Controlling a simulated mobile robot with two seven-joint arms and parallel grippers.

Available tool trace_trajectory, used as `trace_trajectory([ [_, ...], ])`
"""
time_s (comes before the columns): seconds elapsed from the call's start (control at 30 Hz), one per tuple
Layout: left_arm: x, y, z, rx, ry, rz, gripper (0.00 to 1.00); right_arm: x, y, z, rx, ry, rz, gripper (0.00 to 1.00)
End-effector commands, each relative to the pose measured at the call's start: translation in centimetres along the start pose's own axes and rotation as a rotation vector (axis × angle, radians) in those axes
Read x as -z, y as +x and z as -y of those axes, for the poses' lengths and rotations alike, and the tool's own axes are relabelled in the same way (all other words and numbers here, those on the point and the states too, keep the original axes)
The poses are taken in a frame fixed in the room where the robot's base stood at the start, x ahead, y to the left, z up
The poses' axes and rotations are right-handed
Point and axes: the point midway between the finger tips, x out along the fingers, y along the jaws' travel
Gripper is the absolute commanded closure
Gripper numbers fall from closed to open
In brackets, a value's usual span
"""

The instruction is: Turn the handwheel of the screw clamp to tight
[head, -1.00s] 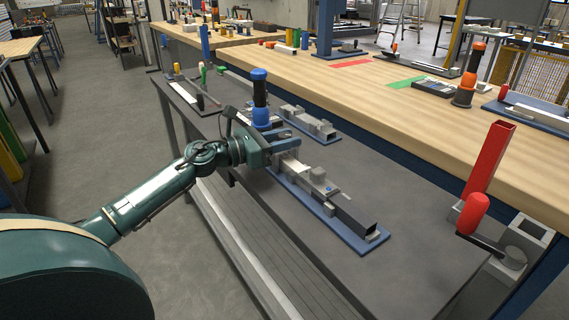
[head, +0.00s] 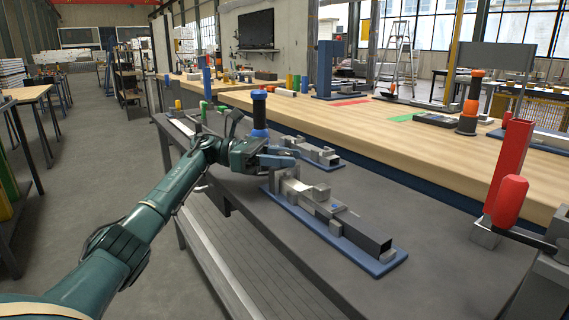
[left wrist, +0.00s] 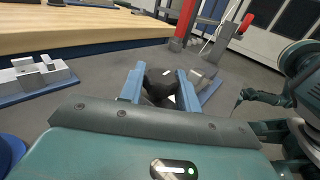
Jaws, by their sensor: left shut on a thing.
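The screw clamp (head: 318,198) is a grey metal fixture on a blue base plate (head: 379,266), gripping a dark square tube (head: 362,232). My left gripper (head: 288,157) is at the clamp's far left end, with its blue fingers to the right. In the left wrist view my left gripper (left wrist: 160,88) is shut on a dark, rounded part (left wrist: 161,80), which appears to be the handwheel. In the head view the handwheel is hidden or too small to make out. A teal arm part of mine shows at the right edge of the wrist view; its gripper is not clear.
A second grey fixture (head: 313,151) stands behind my left gripper. A red post (head: 508,165) and a red-handled crank (head: 509,202) stand at the right. The grey bench top (head: 440,220) between is clear.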

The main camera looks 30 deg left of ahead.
Motion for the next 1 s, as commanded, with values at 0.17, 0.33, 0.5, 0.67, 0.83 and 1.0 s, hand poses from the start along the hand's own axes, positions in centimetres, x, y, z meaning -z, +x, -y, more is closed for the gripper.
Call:
trace_trajectory([
  [0.17, -0.03, 0.06, -0.03, 0.039, 0.0, 0.002, 0.9, -0.02, 0.09, 0.03, -0.001, -0.006, -0.016, 0.31],
  [0.33, -0.05, 0.07, 0.0, 0.051, 0.0, 0.001, 0.9, 0.03, 0.1, 0.03, -0.002, -0.006, -0.021, 0.31],
  [0.5, -0.02, 0.08, 0.01, 0.052, -0.001, 0.0, 0.9, 0.04, 0.1, 0.04, -0.002, -0.006, -0.021, 0.31],
  [0.67, -0.02, 0.09, 0.01, 0.052, -0.001, 0.0, 0.66, 0.04, 0.1, 0.04, -0.002, -0.006, -0.021, 0.31],
  [0.83, 0.0, 0.07, 0.01, 0.051, -0.001, 0.0, 0.52, 0.03, 0.1, 0.04, -0.002, -0.006, -0.021, 0.31],
  [1.0, 0.01, 0.05, 0.0, 0.051, -0.001, 0.0, 0.47, 0.02, 0.1, 0.04, -0.002, -0.006, -0.021, 0.31],
])
